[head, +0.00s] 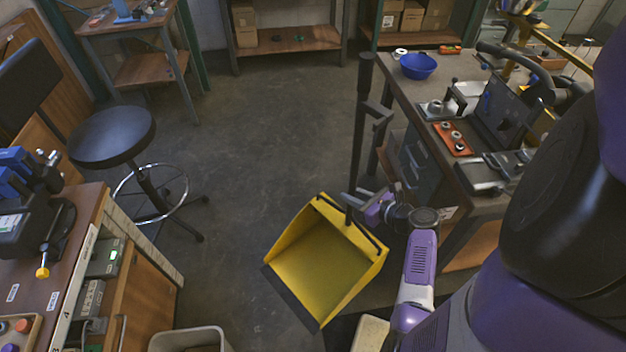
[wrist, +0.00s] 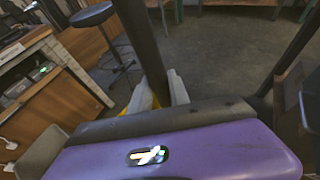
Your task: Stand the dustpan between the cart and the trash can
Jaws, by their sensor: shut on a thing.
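The yellow dustpan (head: 322,262) has a dark lip and a tall, nearly upright dark handle (head: 357,130). My gripper (head: 358,203) is shut on the handle just above the pan. In the wrist view the handle (wrist: 143,45) rises between the grey fingers (wrist: 165,92), with a bit of yellow behind them. I cannot tell whether the pan touches the floor. A pale open bin (head: 190,340), likely the trash can, shows at the bottom edge, left of the pan and mostly cut off. Which piece of furniture is the cart is unclear.
A workbench (head: 459,182) with tools and a blue bowl (head: 418,66) stands close on the right. A wooden bench (head: 140,290) is at left, with a black stool (head: 113,136) behind it. The floor (head: 255,130) beyond the pan is clear.

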